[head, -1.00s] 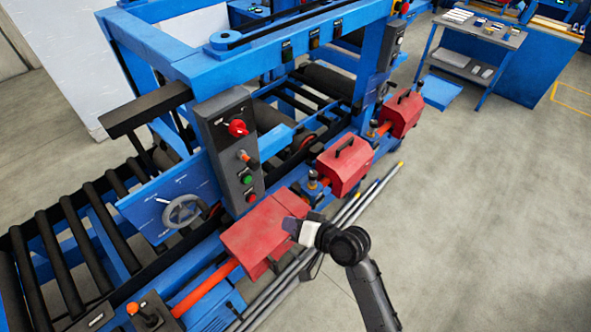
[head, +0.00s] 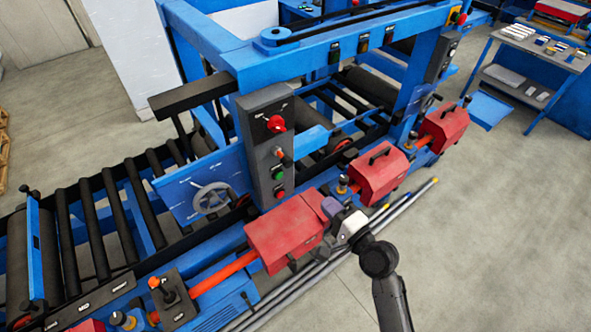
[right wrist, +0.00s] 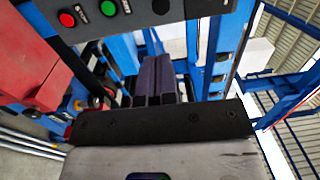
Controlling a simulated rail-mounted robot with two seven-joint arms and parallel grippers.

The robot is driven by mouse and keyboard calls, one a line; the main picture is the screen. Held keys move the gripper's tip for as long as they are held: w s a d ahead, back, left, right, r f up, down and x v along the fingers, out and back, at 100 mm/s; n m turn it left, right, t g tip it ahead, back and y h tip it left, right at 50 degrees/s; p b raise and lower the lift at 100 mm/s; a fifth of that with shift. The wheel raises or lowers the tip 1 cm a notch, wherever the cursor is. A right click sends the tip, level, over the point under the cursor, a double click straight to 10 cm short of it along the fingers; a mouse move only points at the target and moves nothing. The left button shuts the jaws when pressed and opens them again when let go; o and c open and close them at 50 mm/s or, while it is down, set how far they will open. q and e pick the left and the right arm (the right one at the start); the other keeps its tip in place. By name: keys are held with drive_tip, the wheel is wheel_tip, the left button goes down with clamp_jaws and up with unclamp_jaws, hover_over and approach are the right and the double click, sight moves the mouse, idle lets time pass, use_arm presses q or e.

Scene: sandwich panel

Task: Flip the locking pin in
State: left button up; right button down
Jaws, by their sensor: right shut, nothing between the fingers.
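My right gripper (head: 330,208) is at the far right end of the nearest red housing (head: 285,232) on the blue machine; whether it touches is unclear. In the right wrist view its dark fingers (right wrist: 155,78) are together, with nothing seen between them. No part is clearly identifiable as the locking pin. A black-topped post with an orange collar (head: 343,184) stands just past the gripper. A black lever with an orange tip (head: 162,288) stands on a box at the front left. My left gripper is not in view.
A grey control panel (head: 265,150) with red and green buttons rises behind the housing. A handwheel (head: 212,197) is at its left. A second red housing (head: 378,168) stands beyond the gripper. Grey rods (head: 385,225) run along the machine's front. Open floor (head: 480,250) lies to the right.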

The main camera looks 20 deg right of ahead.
sight(291, 164)
drive_tip(key=p+x, duration=0.2)
drive_tip(key=x, duration=1)
drive_tip(key=shift+w+r, duration=0.15)
drive_tip(key=shift+w+a, duration=0.25)
drive_tip(key=shift+w, duration=0.55)
drive_tip(key=shift+w, duration=0.1)
